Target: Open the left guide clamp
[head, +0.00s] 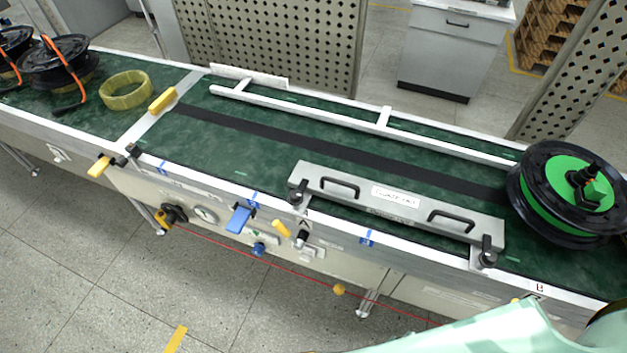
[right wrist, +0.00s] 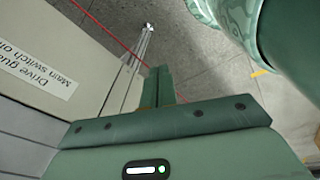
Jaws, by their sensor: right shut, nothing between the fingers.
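A grey metal guide bar (head: 345,200) with two black handles lies along the front edge of the green conveyor. At its left end is a clamp with a black knob (head: 297,192), which I take as the left guide clamp. A similar clamp (head: 487,251) is at its right end. I cannot tell whether either clamp is open or shut. In the right wrist view my right gripper (right wrist: 157,84) is shut and empty, over the floor beside the machine's front panel. My left gripper is in neither view.
A black and green reel (head: 570,195) stands at the conveyor's right end.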

